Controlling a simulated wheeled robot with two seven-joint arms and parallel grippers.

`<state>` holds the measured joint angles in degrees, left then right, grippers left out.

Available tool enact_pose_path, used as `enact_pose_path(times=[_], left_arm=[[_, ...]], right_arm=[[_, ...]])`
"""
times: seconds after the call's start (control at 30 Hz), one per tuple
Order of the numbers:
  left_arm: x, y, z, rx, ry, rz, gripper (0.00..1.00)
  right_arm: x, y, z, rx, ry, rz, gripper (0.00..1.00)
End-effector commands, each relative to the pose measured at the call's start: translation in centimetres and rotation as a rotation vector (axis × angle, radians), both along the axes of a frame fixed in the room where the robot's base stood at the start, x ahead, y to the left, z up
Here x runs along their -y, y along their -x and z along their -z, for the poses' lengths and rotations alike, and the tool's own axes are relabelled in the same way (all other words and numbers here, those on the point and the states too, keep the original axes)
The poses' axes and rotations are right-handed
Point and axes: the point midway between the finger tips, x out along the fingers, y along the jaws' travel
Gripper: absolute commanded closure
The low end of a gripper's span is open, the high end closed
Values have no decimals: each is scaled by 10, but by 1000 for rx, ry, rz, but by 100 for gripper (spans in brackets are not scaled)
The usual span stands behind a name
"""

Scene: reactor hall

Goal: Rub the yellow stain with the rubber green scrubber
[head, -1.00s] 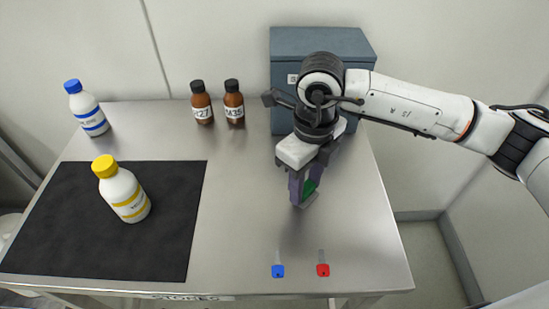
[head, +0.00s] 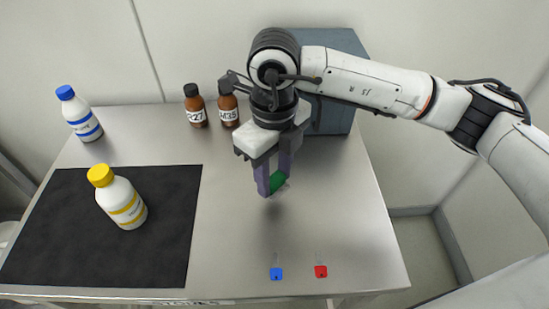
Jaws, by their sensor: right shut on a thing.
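My right gripper (head: 271,191) is shut on the green scrubber (head: 278,182), which shows partly between the purple fingers. It holds the scrubber above the steel table, with a soft shadow below it, right of the black mat. I cannot make out a yellow stain on the table. The only clear yellow is on a white bottle with a yellow cap (head: 122,203), which stands on the black mat (head: 60,240). My left gripper is not in view.
A white bottle with a blue cap (head: 80,115) and two brown bottles (head: 195,108) (head: 228,108) stand at the back. A blue-grey box (head: 335,115) is behind my right arm.

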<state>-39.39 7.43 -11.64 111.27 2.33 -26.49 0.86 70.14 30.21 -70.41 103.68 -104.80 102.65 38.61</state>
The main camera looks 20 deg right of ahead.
Motion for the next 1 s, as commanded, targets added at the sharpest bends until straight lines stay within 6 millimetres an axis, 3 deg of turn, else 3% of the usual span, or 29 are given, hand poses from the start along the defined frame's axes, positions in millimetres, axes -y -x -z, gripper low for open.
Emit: enact_pose_path(times=[0.4,1.0], left_arm=[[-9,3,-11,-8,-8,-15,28],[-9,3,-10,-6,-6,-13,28]], right_arm=[[-2,-1,-38,1,-1,-4,84],[-2,-1,-39,0,0,-6,84]])
